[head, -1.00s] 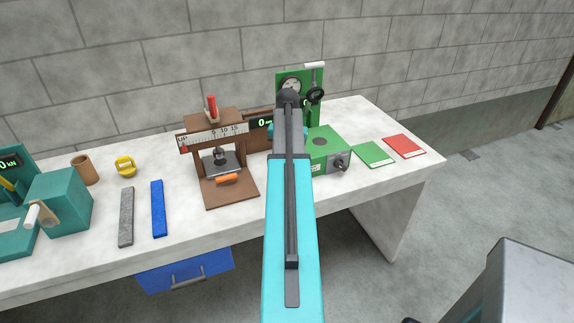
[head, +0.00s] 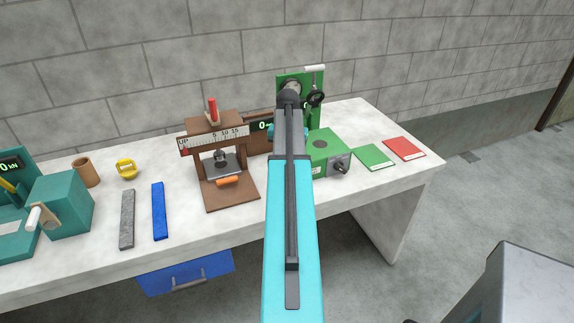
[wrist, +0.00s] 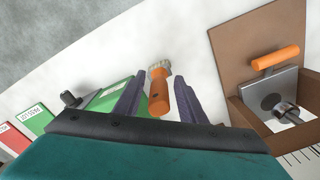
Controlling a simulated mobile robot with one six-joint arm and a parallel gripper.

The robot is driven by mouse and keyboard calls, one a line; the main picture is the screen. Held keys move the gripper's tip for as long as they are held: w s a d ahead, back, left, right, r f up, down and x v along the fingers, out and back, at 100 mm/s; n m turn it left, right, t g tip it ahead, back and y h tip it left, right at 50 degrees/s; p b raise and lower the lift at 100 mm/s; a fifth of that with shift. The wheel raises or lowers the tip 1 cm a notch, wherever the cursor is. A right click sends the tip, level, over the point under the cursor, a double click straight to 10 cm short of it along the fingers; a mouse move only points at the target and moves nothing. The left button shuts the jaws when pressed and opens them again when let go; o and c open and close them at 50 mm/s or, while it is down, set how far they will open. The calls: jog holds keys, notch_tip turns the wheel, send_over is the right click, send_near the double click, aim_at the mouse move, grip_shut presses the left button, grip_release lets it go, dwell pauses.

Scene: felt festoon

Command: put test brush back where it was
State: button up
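The test brush shows in the wrist view with an orange handle (wrist: 158,97) and a pale bristle head (wrist: 159,70). It is over the white bench top, between the two dark fingers of my gripper (wrist: 158,88). The fingers are apart, with a gap on each side of the handle. I cannot tell whether the brush touches the bench. In the head view my arm hides the brush and the fingers.
A brown press with an orange handle (wrist: 275,57) stands close on the right in the wrist view. In the head view, a green machine (head: 328,150), a green book (head: 374,157) and a red book (head: 405,149) lie right of my arm. The bench front is clear there.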

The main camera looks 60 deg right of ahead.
jog(key=shift+r+p, duration=3.35)
jog(key=shift+r, duration=2.25)
jog(key=shift+s, duration=0.15)
